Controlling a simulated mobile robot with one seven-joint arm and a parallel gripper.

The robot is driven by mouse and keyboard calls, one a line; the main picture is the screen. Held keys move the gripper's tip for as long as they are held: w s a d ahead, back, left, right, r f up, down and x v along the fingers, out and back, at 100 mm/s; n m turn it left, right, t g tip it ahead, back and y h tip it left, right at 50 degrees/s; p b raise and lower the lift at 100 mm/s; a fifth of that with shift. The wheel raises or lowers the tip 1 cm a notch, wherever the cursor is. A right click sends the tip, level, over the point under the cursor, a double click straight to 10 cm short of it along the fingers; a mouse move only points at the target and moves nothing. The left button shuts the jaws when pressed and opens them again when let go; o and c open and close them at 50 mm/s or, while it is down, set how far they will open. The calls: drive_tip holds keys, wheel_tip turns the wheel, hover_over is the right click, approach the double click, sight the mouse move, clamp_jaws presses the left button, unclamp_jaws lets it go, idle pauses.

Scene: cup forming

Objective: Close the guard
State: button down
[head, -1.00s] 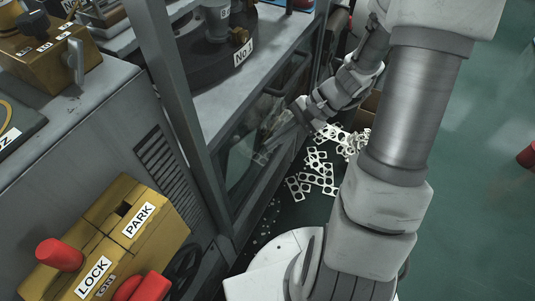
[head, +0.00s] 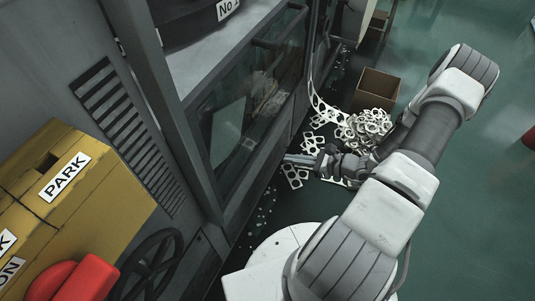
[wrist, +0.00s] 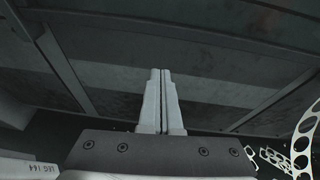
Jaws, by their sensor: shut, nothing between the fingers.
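The guard looks to be the dark-framed clear panel (head: 243,112) on the machine's front in the head view. Reflections make it hard to tell how far open it stands. My gripper (head: 292,159) is low beside the panel's lower right edge, with its fingers pointing left toward the machine. In the wrist view my gripper (wrist: 160,78) is shut and empty. Its two fingers lie together, in front of a dark framed surface (wrist: 215,75) that may be the guard. I cannot tell whether the fingertips touch it.
A yellow control box (head: 75,200) with PARK lettering and red knobs stands at the left. Punched white scrap (head: 365,128) lies on the floor by an open cardboard box (head: 378,90). The green floor (head: 475,200) at the right is mostly clear.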

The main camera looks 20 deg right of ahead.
sight(265, 38)
drive_tip(key=d+f+b+x, duration=0.15)
drive_tip(key=b+x, duration=0.25)
drive_tip(key=x, duration=0.7)
drive_tip(key=shift+m, duration=0.4)
drive_tip(key=shift+s+a+r, duration=0.1)
drive_tip(key=shift+r, duration=1)
drive_tip(key=shift+s+a+r, duration=0.1)
drive_tip(key=shift+r, duration=1)
wheel_tip(265, 38, up, 39)
drive_tip(key=p, duration=2.7)
drive_tip(key=shift+w, duration=0.1)
